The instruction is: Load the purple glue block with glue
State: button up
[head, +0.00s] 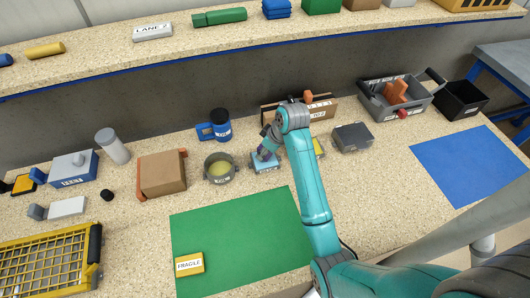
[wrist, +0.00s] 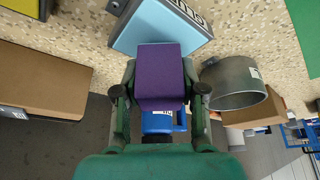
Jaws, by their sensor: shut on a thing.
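My gripper (wrist: 161,91) is shut on the purple glue block (wrist: 160,75), with a finger on each side of it in the wrist view. In the head view my gripper (head: 266,151) is over the light blue-topped box (head: 267,168), and the block is mostly hidden there. In the wrist view that box (wrist: 140,30) lies just beyond the block; I cannot tell whether they touch. A grey round pot with yellowish contents, seemingly glue, (head: 219,169) stands left of my gripper. The pot (wrist: 233,84) is right of the block in the wrist view, apart from it.
A cardboard box (head: 162,173) is to the left, and a dark grey box (head: 352,137) is to the right. A labelled bin (head: 320,110) is behind my wrist. The green mat (head: 235,235) in front is mostly clear.

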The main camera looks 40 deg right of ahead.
jog(key=shift+r, duration=2.7)
